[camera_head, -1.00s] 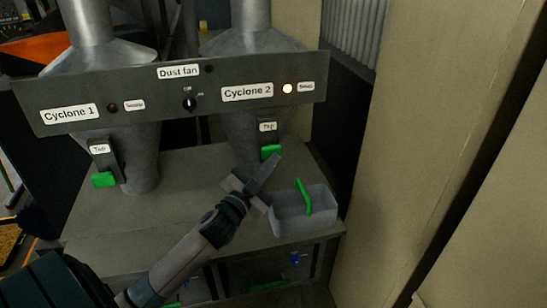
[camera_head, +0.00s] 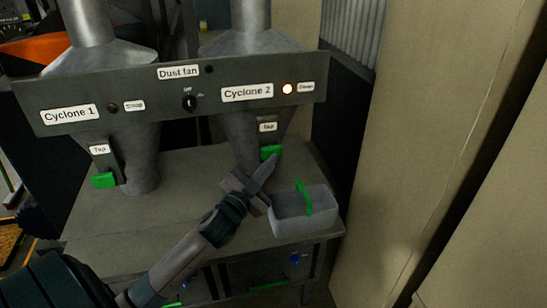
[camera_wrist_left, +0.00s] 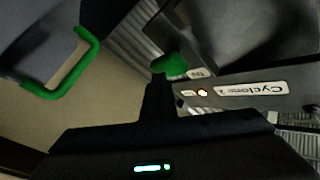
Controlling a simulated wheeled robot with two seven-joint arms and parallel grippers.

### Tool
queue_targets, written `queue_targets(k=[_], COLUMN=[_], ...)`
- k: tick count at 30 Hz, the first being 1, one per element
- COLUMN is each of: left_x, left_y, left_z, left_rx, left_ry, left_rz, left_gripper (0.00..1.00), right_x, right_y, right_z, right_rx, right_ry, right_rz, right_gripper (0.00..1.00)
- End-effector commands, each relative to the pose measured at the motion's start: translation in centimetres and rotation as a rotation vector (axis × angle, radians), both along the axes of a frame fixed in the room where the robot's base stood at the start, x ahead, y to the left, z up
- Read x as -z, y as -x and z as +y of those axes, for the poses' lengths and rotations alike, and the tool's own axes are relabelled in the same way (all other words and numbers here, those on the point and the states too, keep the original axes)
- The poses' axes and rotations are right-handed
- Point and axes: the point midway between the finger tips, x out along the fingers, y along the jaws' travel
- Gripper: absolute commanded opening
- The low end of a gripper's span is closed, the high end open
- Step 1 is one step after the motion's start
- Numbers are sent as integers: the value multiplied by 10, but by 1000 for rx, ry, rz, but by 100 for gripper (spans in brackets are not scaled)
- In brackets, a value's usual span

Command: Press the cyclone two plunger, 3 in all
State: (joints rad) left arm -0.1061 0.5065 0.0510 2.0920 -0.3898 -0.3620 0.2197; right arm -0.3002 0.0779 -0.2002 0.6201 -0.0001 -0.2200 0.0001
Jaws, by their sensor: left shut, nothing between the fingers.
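The cyclone two plunger is a green block (camera_head: 271,152) under the "Tap" label on the right-hand cyclone (camera_head: 250,130). It also shows in the left wrist view (camera_wrist_left: 170,66), just beyond my fingertips. My left gripper (camera_head: 271,160) is shut and empty, with its tips just below the green block in the head view. I cannot tell whether they touch it. The "Cyclone 2" panel lamp (camera_head: 287,89) glows, and it also shows in the left wrist view (camera_wrist_left: 202,92). My right gripper is not in view.
A grey bin (camera_head: 305,222) with a green handle stands on the table (camera_head: 120,215), right of my gripper. The cyclone 1 plunger (camera_head: 104,180) is at the left. The dust fan knob (camera_head: 190,103) is on the panel. A beige wall (camera_head: 420,130) rises at the right.

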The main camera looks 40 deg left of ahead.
Motion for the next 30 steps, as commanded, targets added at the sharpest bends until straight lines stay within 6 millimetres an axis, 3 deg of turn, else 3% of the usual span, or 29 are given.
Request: queue_targets(k=[15,30], left_x=[0,0], left_y=[16,19], left_z=[-18,-21], left_rx=[-1,0], left_ry=[1,1], left_rz=[0,1], left_gripper=[0,0], right_x=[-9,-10], right_y=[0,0], right_z=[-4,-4], right_rx=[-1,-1], right_ry=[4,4], right_rz=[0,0], right_gripper=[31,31])
